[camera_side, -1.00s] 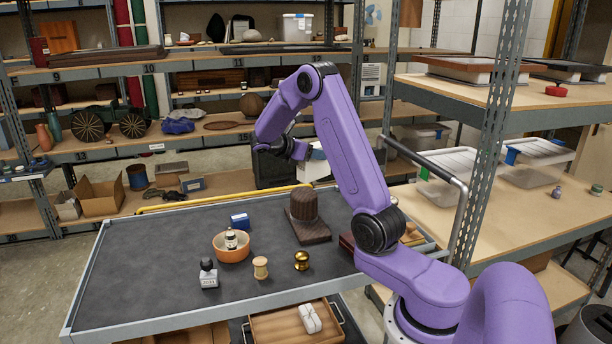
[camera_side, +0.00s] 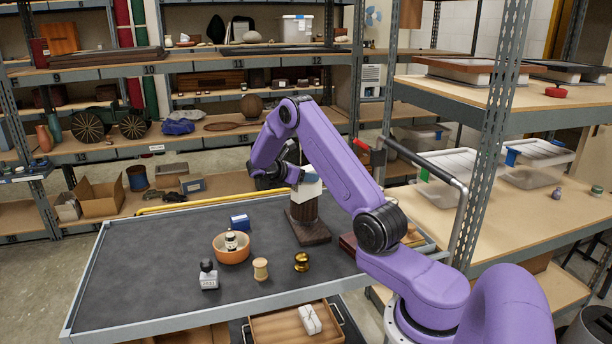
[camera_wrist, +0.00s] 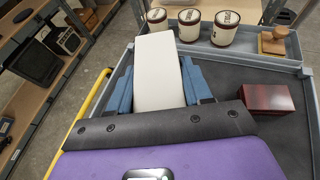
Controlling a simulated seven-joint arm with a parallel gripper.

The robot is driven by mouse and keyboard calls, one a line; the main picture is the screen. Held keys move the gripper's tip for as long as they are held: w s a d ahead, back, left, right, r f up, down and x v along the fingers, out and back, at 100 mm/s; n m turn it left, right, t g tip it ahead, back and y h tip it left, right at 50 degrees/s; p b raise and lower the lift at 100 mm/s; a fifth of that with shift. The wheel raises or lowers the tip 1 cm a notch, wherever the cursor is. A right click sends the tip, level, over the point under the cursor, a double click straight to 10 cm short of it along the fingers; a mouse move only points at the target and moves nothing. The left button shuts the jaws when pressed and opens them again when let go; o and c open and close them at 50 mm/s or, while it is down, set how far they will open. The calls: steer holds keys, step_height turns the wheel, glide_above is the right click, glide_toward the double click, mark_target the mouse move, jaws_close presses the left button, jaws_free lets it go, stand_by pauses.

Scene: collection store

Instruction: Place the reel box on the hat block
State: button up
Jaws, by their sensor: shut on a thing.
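The reel box is a white box (camera_wrist: 156,62), held between the two blue fingers of my gripper (camera_wrist: 158,88) in the wrist view. In the side view the white box (camera_side: 312,187) shows partly behind my purple arm. The hat block (camera_side: 308,230) is a dark brown form on a square base, standing upright near the back of the cart. The box overlaps the block's top in the side view; I cannot tell whether they touch. The hat block does not show in the wrist view.
A yellow rail (camera_side: 200,203) runs along the back.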

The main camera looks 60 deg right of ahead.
steer(key=shift+f, duration=0.1)
steer(key=o, duration=1.2)
